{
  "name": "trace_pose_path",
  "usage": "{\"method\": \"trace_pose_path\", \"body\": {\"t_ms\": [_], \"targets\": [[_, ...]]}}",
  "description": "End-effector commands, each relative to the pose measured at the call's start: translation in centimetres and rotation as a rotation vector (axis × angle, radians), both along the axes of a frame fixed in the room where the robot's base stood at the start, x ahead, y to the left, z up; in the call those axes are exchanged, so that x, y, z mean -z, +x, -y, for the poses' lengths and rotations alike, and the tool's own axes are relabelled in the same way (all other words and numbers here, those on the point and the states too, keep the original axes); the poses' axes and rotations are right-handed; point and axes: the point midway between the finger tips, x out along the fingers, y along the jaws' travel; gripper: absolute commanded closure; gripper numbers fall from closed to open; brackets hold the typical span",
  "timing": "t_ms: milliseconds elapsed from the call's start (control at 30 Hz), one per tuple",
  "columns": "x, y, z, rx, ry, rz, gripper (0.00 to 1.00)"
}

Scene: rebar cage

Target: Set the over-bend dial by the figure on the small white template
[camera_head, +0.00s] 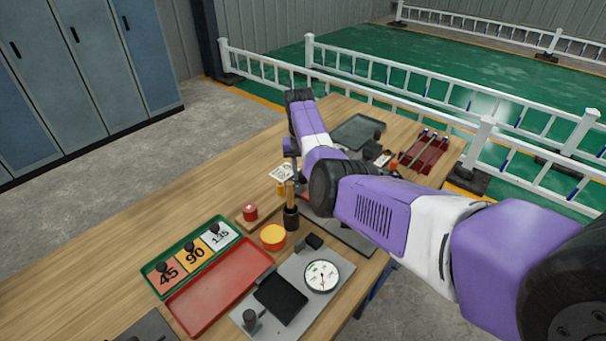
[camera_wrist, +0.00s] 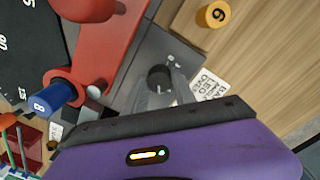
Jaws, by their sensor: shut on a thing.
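A white template (camera_head: 220,235) lies at the right end of a green-rimmed tray (camera_head: 172,253) in the head view, beside an orange one marked 90 (camera_head: 194,254) and a salmon one marked 45 (camera_head: 168,275). The white one's figure looks like 135. In the wrist view, my gripper (camera_wrist: 165,84) is shut on a round black knob (camera_wrist: 160,77) on a grey plate (camera_wrist: 180,48). Small pale marks lie beside the knob, too small to read. I cannot tell its setting. My arm hides the gripper and knob in the head view.
Near the knob are a red arm-like part (camera_wrist: 101,45), a blue cylinder marked 8 (camera_wrist: 58,94), a yellow cylinder (camera_wrist: 211,15) and a printed white card (camera_wrist: 209,88). A red tray (camera_head: 218,290) and a white-faced gauge (camera_head: 321,276) stand nearer on the wooden bench (camera_head: 110,250).

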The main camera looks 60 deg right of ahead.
Motion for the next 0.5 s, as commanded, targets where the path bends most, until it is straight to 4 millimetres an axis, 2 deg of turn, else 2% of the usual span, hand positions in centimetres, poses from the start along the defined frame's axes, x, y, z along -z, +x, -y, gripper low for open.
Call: {"method": "trace_pose_path", "body": {"t_ms": [500], "targets": [[-0.02, -0.01, 0.1, 0.426, -0.001, 0.0, 1.0]]}}
